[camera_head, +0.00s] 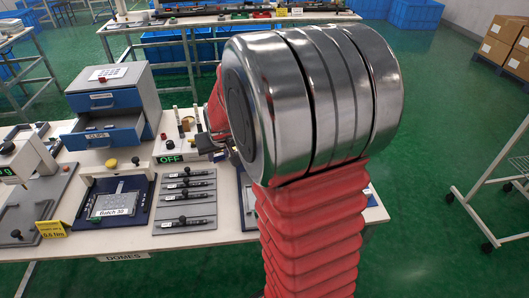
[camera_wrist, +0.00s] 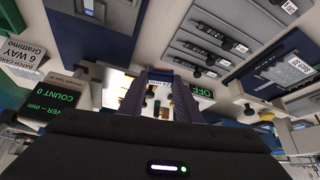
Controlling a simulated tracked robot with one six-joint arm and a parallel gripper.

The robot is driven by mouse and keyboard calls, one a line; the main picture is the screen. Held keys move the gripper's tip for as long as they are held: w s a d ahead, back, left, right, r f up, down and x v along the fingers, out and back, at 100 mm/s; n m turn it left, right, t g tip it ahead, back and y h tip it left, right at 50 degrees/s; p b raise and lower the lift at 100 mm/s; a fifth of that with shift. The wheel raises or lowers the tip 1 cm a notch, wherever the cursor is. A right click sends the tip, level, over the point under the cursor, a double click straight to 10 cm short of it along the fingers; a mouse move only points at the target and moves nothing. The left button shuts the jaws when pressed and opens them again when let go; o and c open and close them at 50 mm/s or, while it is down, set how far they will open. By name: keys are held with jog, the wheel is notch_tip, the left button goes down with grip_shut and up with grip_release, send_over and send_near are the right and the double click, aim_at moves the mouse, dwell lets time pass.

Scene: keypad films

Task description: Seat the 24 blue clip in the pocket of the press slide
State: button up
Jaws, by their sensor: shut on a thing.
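My gripper (camera_head: 205,143) is partly hidden behind my arm in the head view, over the back of the bench near the OFF display. In the wrist view my gripper (camera_wrist: 160,98) is shut on a dark blue clip (camera_wrist: 160,79), with a small label that seems to read 24 mm. The clip is above a bright, pale fixture (camera_wrist: 114,86). I cannot tell whether they touch. I cannot pick out the press slide or its pocket for certain; my arm hides that part of the bench in the head view.
A blue drawer cabinet (camera_head: 112,96) has its CLIPS drawer open. The OFF display (camera_head: 170,158) stands beside it. A grey rack (camera_head: 185,205) holds several dark strips. A Batch 33 plate (camera_head: 114,203) lies left of it. A COUNT 0 display (camera_wrist: 60,97) shows in the wrist view.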

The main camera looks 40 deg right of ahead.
jog(key=s+d+f+m+h, duration=0.1)
jog(key=s+d+m, duration=0.2)
jog(key=s+d, duration=0.5)
jog(key=d, duration=0.4)
jog(key=shift+d+g, duration=0.2)
jog(key=shift+g, duration=0.1)
jog(key=shift+f, duration=0.1)
jog(key=shift+s+f, duration=0.1)
jog(key=shift+f, duration=2.8)
jog(key=shift+f, duration=1.05)
jog(key=o, duration=1)
jog(key=shift+o, duration=0.4)
jog(key=shift+s+a+r, duration=0.15)
jog(key=shift+r, duration=0.1)
jog(key=v, duration=1.3)
jog(key=shift+a, duration=0.2)
